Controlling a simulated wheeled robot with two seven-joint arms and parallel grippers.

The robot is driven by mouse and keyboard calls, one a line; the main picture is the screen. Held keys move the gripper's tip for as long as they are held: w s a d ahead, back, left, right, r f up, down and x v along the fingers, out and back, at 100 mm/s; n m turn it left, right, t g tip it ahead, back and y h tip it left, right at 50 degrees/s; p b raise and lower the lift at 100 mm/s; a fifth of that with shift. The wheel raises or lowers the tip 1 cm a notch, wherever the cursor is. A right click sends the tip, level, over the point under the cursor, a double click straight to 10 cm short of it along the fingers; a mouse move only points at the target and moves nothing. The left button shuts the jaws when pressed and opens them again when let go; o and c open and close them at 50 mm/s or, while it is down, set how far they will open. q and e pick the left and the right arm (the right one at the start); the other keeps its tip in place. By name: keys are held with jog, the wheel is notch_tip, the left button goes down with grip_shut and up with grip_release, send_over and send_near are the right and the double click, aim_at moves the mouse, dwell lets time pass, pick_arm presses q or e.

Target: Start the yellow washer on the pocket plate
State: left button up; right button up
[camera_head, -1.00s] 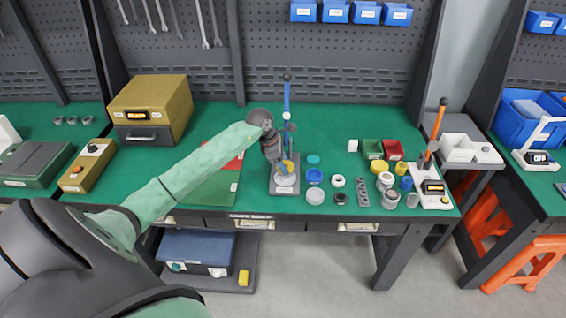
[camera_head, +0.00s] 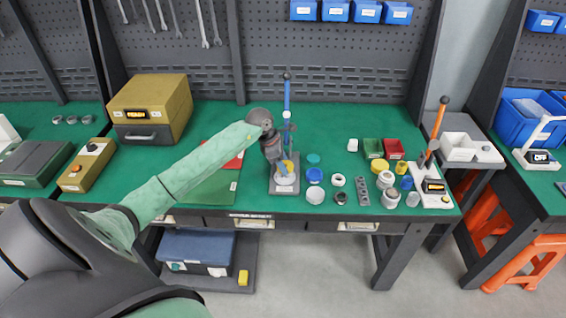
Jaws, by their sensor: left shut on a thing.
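My left gripper (camera_head: 283,168) reaches in from the left and points down over the grey base plate (camera_head: 276,187) of the stand with the blue column. It is shut on a small yellow round piece, which looks like the yellow washer (camera_head: 289,166) and is partly hidden by the fingers. A white round part (camera_head: 286,180) sits on the base plate just below the yellow piece; I cannot tell whether they touch. A grey strip with holes (camera_head: 363,193) lies to the right and may be the pocket plate. My right gripper is not in view.
The blue column (camera_head: 287,100) rises right behind my gripper. Several round parts, such as a blue cap (camera_head: 315,175) and a white ring (camera_head: 338,180), lie close to its right.

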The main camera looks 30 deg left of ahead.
pick_arm(q)
jog(key=shift+f, duration=0.15)
jog(key=o, duration=0.8)
jog(key=shift+o, duration=0.2)
jog(key=shift+r+p, duration=0.4)
jog(key=shift+r, duration=3.15)
